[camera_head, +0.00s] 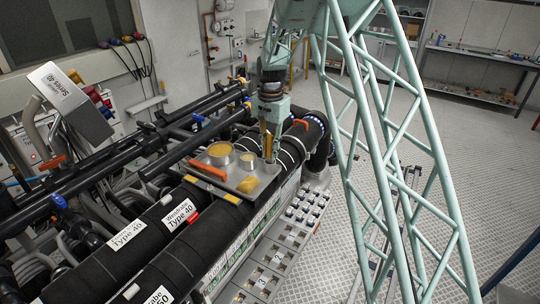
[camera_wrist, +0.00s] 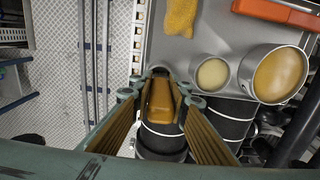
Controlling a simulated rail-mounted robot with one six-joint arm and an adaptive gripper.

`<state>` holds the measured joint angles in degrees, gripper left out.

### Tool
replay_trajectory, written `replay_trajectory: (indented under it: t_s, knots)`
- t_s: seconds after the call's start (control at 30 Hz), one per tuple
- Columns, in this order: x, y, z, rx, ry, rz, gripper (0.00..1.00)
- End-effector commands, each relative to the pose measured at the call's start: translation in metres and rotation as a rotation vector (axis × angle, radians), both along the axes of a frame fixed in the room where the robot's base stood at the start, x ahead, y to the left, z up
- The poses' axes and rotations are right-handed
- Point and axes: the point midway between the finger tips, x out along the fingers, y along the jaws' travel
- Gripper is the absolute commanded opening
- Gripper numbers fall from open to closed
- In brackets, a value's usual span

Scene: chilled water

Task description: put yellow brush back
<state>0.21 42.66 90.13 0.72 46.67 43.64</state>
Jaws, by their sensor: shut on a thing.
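My gripper (camera_head: 268,132) is over the far right edge of a grey tray (camera_head: 268,183) that lies on black pipes. It is shut on the yellow brush (camera_wrist: 160,105), whose yellow-brown body shows between the fingers in the wrist view. In the head view the brush is a thin upright yellowish strip below the gripper, partly hidden by the fingers. Its lower end is at the tray's edge; I cannot tell whether it touches the tray.
The tray holds a larger tin (camera_head: 220,158), a smaller tin (camera_head: 248,163), a yellow cloth or sponge (camera_head: 248,185) and an orange-handled tool (camera_head: 208,169). Black pipes (camera_head: 130,238) run beside the tray. A numbered storage rack (camera_head: 275,258) stands below, right of the pipes.

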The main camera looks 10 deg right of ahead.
Motion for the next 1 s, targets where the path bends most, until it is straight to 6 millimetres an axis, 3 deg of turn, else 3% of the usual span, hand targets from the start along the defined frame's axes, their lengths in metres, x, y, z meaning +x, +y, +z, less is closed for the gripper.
replay_trajectory:
  t_s: [0.17, 0.67, 0.7, 0.83, 1.0]
  knots:
    - [-0.001, 0.0, -0.013, 0.0, 0.001, 0.0, 0.05]
    - [0.0, 0.0, -0.018, 0.0, 0.0, 0.0, 0.05]
    - [0.0, 0.0, -0.018, 0.0, 0.001, 0.0, 0.16]
    - [0.0, 0.0, -0.018, 0.0, 0.001, 0.0, 0.28]
    - [0.0, 0.0, -0.018, 0.0, 0.001, 0.0, 0.29]
